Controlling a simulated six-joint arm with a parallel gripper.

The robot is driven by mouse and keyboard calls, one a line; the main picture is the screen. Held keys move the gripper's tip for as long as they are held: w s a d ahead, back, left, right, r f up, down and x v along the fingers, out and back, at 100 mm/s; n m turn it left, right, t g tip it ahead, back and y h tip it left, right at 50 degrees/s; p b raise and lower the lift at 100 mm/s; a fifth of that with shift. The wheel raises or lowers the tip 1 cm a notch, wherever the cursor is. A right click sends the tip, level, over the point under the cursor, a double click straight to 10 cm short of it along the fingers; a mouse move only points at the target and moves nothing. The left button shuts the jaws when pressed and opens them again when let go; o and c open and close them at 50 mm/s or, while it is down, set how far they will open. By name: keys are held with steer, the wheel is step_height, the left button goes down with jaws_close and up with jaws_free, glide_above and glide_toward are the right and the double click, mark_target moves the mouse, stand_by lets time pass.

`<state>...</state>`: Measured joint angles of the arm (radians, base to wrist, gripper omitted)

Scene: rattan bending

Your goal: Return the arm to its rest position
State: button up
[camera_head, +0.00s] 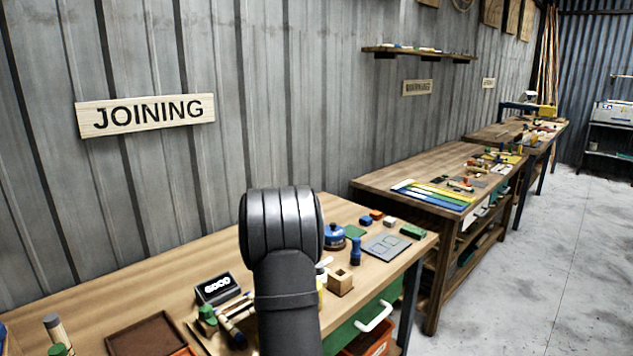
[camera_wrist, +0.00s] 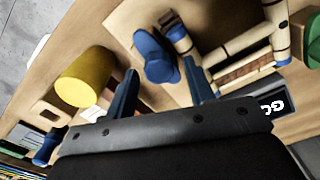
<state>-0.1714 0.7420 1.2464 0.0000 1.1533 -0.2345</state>
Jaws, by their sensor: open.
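My arm (camera_head: 285,290) rises at the front of the joining bench in the head view and hides part of the benchtop; its gripper is not visible there. In the wrist view my gripper (camera_wrist: 160,67) is open, with its two dark blue fingers apart. A blue rounded piece (camera_wrist: 153,52) shows between and beyond the fingertips; I cannot tell how far below them it is. Beside it are rattan poles (camera_wrist: 232,43) with blue end fittings. Nothing is seen clamped in the fingers.
The wooden bench (camera_head: 120,290) holds a black "GOOD" display (camera_head: 217,288), a brown tray (camera_head: 147,335), a wooden block (camera_head: 340,281), a blue round tin (camera_head: 334,237) and a grey plate (camera_head: 384,245). A yellow cylinder (camera_wrist: 84,77) stands left of the fingers in the wrist view. The bench's back left is clear.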

step_height(320, 180, up, 18)
steer(key=f, duration=0.1)
step_height(320, 180, down, 17)
steer(key=shift+f, duration=0.25)
steer(key=m, duration=0.4)
steer(key=shift+d+m, duration=0.1)
steer(key=shift+m, duration=0.2)
steer(key=m, duration=0.3)
steer(key=shift+m, duration=0.4)
steer(key=m, duration=0.4)
steer(key=shift+d+m, duration=0.15)
steer(key=shift+m, duration=0.25)
steer(key=shift+s+m, duration=0.1)
steer(key=shift+m, duration=1.9)
